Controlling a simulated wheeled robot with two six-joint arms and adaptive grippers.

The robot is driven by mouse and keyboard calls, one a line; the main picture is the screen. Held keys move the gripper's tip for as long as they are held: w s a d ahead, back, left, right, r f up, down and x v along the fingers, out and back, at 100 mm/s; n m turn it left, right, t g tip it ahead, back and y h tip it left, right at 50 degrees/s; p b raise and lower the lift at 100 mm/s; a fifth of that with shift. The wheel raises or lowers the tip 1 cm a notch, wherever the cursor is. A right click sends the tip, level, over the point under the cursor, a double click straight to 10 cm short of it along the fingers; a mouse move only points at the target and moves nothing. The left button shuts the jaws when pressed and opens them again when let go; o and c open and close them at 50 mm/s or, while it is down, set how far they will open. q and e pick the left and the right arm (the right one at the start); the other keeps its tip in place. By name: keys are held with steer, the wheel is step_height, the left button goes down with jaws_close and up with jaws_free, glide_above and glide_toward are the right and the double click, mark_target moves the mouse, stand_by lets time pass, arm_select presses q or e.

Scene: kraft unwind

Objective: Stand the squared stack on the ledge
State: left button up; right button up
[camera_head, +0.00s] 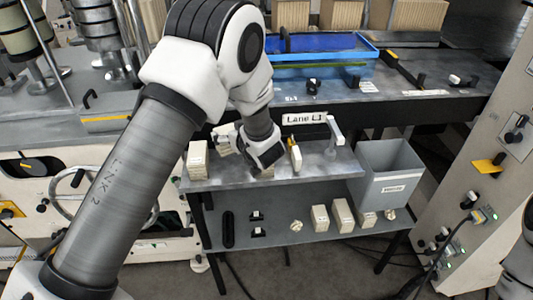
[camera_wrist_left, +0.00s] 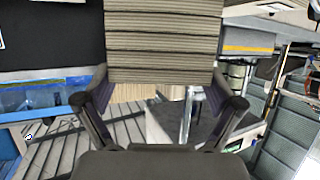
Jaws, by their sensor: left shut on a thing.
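My left gripper (camera_head: 262,158) is over the grey ledge (camera_head: 325,166), beneath the Lane L1 sign. In the left wrist view, its two fingers (camera_wrist_left: 160,103) are shut on a stack of striped, pale layers (camera_wrist_left: 163,42), which fills the top middle. In the head view the gripper mostly hides the held stack, and I cannot tell whether it touches the ledge. Another cream stack (camera_head: 197,160) stands upright at the left end of the ledge. My right gripper is not in view.
A thin yellow-topped piece (camera_head: 295,156) and a white post (camera_head: 334,133) stand on the ledge right of the gripper. A grey bin (camera_head: 388,175) is at its right. The lower shelf (camera_head: 275,212) holds several pale blocks. A blue tray (camera_head: 320,69) lies behind.

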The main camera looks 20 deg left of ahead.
mark_target(231, 151)
arm_select(q)
steer(key=f, duration=0.1)
steer(key=a+f, duration=0.1)
steer(key=f, duration=0.1)
steer(key=shift+s+a+f, duration=0.1)
steer(key=shift+s+a, duration=0.2)
steer(key=shift+s, duration=0.05)
steer(key=f, duration=0.2)
steer(key=d+f+p, duration=0.1)
steer(key=f, duration=0.1)
steer(key=shift+w, duration=0.35)
steer(key=shift+s+a+f, duration=0.1)
steer(key=shift+s+a, duration=0.1)
steer(key=o, duration=0.8)
steer(key=shift+f, duration=0.1)
steer(key=shift+o, duration=0.3)
steer(key=shift+w+d, duration=0.1)
steer(key=shift+d, duration=0.05)
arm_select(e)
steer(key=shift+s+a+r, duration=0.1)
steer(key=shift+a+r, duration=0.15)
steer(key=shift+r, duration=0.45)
